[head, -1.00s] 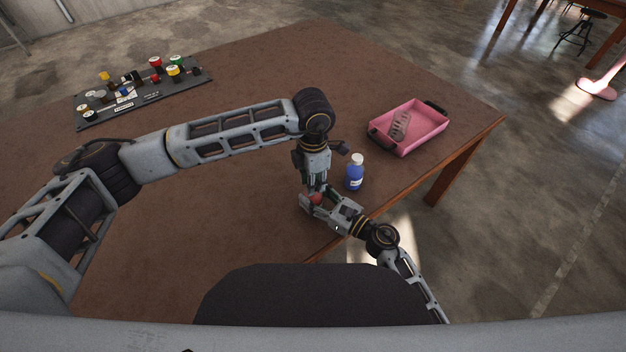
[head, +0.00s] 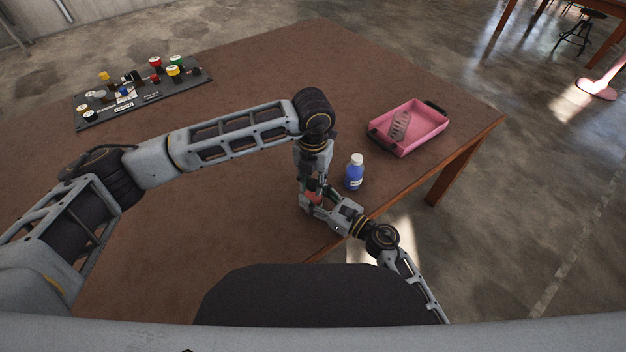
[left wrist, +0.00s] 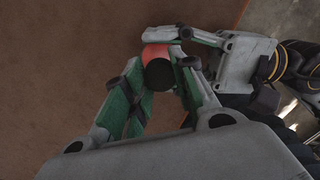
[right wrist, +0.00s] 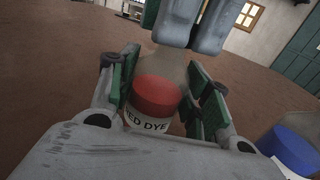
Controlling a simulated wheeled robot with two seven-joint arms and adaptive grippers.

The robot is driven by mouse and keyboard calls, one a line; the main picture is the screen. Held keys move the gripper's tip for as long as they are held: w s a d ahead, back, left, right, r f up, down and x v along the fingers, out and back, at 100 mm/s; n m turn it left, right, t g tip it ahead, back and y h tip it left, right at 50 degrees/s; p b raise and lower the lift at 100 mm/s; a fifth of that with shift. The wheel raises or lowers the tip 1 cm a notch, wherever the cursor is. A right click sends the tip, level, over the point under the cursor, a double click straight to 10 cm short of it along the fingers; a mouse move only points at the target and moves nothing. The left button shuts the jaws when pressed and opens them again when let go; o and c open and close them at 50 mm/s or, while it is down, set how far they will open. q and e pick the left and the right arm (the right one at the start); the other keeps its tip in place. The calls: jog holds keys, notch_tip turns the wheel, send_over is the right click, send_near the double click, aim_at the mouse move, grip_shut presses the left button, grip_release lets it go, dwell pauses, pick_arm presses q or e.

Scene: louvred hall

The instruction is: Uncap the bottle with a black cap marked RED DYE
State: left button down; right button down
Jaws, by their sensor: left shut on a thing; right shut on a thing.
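The RED DYE bottle (right wrist: 155,98) stands upright, with red liquid and a label partly reading "ED DYE" in the right wrist view. Its red body also shows in the head view (head: 313,198), near the table's front edge. My right gripper (head: 318,205) is shut on the bottle's body from the side. The black cap (left wrist: 158,75) shows on top of the bottle in the left wrist view. My left gripper (head: 315,188) points down from above and is shut on the cap. Its fingers hide the cap in the right wrist view.
A blue bottle (head: 354,177) with a white cap stands just right of the grippers. A pink tray (head: 428,136) with a grey item inside sits farther right. A dark panel (head: 140,112) with coloured knobs lies at the back left. The table's middle is clear.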

pick_arm(q)
jog(key=shift+n, duration=1.2)
jog(key=shift+r, duration=1.15)
jog(key=shift+r, duration=2)
pick_arm(e)
jog(key=c, duration=0.6)
grip_release()
jog(key=shift+s+d, duration=0.1)
